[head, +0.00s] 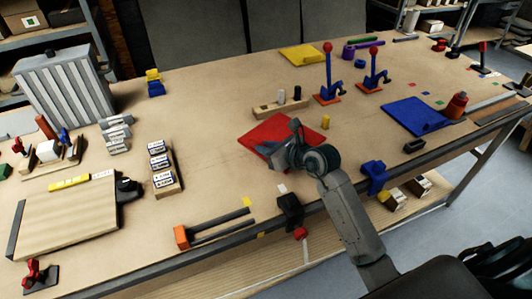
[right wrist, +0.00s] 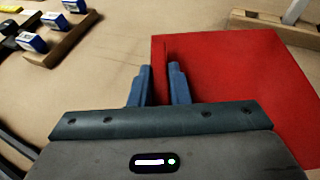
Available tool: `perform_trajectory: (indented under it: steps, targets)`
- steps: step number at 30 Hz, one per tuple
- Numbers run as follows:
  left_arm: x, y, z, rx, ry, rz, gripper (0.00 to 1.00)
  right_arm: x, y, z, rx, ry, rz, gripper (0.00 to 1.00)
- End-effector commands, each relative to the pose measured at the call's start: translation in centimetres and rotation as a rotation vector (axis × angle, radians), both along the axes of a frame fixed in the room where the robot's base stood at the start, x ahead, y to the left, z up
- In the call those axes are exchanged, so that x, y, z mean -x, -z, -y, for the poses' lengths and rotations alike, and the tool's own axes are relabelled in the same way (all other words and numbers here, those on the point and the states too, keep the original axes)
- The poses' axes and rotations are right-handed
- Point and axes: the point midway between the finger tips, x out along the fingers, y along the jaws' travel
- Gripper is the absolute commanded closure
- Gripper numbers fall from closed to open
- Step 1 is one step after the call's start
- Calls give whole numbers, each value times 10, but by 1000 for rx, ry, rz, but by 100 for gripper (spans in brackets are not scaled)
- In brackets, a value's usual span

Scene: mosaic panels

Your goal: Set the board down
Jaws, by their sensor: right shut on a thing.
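The red board (head: 272,132) is a flat square panel over the near middle of the table (head: 225,110). In the right wrist view the red board (right wrist: 240,85) fills the right side and looks flat. My right gripper (head: 286,146) is over the board's near part and hides some of it. In the right wrist view its fingers (right wrist: 160,88) are shut on a thin upright red strip at the board's left side. I cannot tell whether the board's underside touches the table. My left gripper is not in view.
A wooden block with pegs (head: 280,107) stands just behind the red board, and a yellow cylinder (head: 325,122) to its right. A blue board (head: 412,117) lies further right, a yellow one (head: 302,57) at the back. A black clamp (head: 290,212) sits at the front edge.

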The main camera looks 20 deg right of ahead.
Motion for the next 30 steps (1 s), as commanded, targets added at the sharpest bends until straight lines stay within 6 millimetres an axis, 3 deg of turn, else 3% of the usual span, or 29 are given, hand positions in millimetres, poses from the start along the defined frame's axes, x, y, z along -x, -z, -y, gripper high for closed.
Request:
perform_trajectory:
  steps: [4, 9, 12, 21, 22, 25, 30]
  targets:
    - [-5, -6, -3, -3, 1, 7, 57, 0, 14, 0, -2, 1, -1, 100]
    - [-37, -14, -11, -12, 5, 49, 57, 0, 37, 0, -1, 0, 1, 100]
    - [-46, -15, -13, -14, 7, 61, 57, 0, 40, 0, 1, 0, 4, 100]
    - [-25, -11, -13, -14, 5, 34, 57, 0, 44, 0, 1, 0, 4, 100]
    - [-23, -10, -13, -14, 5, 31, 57, 0, 45, 0, 1, 1, 1, 82]
    - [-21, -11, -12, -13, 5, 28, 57, 0, 44, 0, 1, 1, 1, 62]
    - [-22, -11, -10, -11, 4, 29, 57, 0, 44, 0, 1, 1, 1, 62]
